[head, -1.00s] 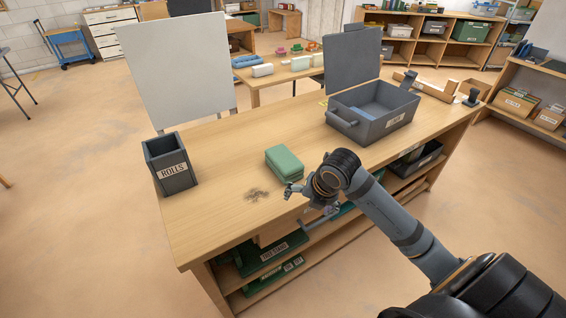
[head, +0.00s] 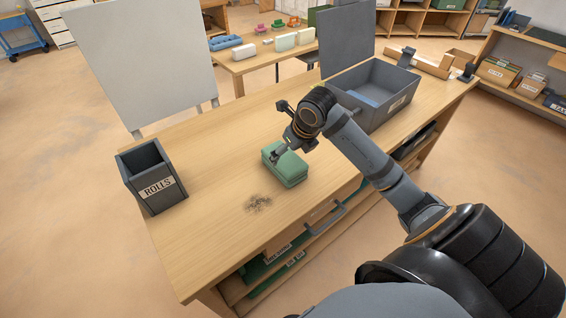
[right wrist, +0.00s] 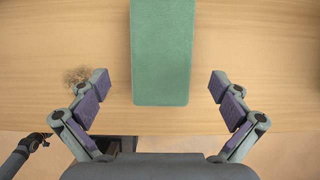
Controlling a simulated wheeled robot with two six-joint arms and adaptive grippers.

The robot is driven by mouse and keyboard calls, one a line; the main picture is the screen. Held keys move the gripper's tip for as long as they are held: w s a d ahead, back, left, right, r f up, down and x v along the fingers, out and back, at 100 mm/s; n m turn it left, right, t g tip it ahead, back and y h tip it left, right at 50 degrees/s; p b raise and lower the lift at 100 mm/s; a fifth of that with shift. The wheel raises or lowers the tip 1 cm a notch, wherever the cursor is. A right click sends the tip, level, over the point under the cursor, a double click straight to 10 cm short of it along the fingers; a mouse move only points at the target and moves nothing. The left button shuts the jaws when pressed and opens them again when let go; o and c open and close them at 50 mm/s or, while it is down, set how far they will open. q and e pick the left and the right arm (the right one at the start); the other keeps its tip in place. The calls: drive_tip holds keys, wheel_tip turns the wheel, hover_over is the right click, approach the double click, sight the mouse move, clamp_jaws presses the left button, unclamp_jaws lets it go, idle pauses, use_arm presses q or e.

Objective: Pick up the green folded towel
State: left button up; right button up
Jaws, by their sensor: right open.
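The green folded towel (head: 289,168) lies on the wooden workbench (head: 220,150), near its front edge. In the right wrist view the towel (right wrist: 162,55) reaches from the top edge down between the two fingers. My right gripper (head: 277,153) is above the towel in the head view and partly covers it. In the right wrist view the right gripper (right wrist: 160,88) is open, with a gap between each finger and the towel. My left gripper is not visible in the head view.
A grey bin labelled ROLLS (head: 150,178) stands at the left of the bench. A large grey open crate (head: 378,100) stands at the right. A dark smudge of dirt (head: 258,203) lies in front of the towel.

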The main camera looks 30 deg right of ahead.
sight(285, 158)
drive_tip(key=x, duration=0.2)
drive_tip(key=shift+w+f, duration=0.2)
drive_tip(key=shift+f, duration=0.15)
drive_tip(key=x, duration=0.3)
drive_tip(key=shift+w+d+r, duration=0.1)
drive_tip(key=shift+w, duration=0.05)
drive_tip(key=shift+w+f, duration=0.15)
drive_tip(key=shift+f, duration=0.2)
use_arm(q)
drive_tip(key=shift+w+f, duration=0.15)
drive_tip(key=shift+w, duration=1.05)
use_arm(e)
drive_tip(key=c, duration=1.2)
